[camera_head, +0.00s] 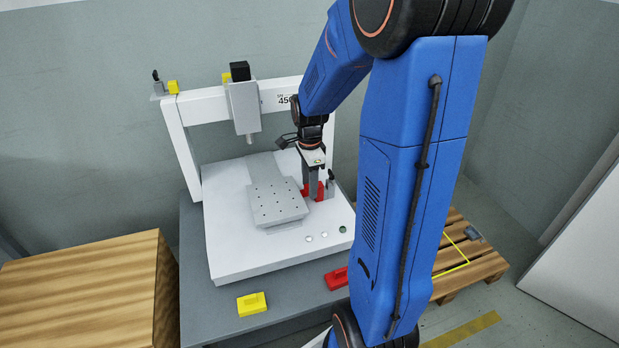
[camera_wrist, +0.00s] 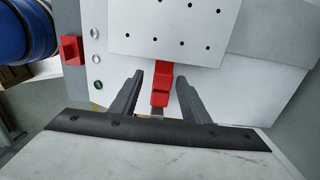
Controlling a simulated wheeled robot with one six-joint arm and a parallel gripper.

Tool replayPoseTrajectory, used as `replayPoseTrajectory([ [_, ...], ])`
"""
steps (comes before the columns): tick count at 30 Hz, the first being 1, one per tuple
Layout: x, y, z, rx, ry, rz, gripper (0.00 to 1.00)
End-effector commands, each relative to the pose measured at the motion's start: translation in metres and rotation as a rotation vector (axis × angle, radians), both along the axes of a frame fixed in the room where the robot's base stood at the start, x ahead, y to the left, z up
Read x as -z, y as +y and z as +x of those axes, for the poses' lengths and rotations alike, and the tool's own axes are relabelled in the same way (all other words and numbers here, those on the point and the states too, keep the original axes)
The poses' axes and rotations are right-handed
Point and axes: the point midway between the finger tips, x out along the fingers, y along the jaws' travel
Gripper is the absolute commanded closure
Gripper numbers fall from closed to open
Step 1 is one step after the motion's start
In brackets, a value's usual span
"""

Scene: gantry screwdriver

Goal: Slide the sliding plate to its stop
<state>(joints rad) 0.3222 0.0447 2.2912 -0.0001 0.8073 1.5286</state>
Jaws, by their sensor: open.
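The sliding plate (camera_head: 278,201) is a grey square with several small holes, on a grey rail on the white bed of the gantry machine. In the wrist view the plate (camera_wrist: 178,28) fills the top middle, and a red block (camera_wrist: 162,82) stands at its near edge. My gripper (camera_head: 314,190) is at the plate's right side. In the wrist view my gripper (camera_wrist: 155,85) is open, one dark finger on each side of the red block, with gaps showing. I cannot tell whether anything touches the plate.
The gantry frame (camera_head: 183,150) with its hanging screwdriver head (camera_head: 244,107) stands over the bed. A yellow block (camera_head: 252,304) and a red block (camera_head: 337,279) lie on the grey table. A wooden crate (camera_head: 85,290) is at left, a pallet (camera_head: 465,262) at right.

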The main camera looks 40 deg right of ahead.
Motion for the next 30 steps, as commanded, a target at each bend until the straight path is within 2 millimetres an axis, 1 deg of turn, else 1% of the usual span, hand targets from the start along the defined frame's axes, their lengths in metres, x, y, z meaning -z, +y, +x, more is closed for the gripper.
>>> replayPoseTrajectory([
  [5,-0.014,0.0,0.001,0.0,-0.003,-0.001,0.58],
  [8,-0.031,0.0,0.001,0.0,-0.006,-0.002,0.58],
  [24,-0.137,0.0,0.001,0.0,-0.003,-0.001,0.58],
  [30,-0.163,0.0,0.0,0.0,-0.001,0.0,0.58],
])
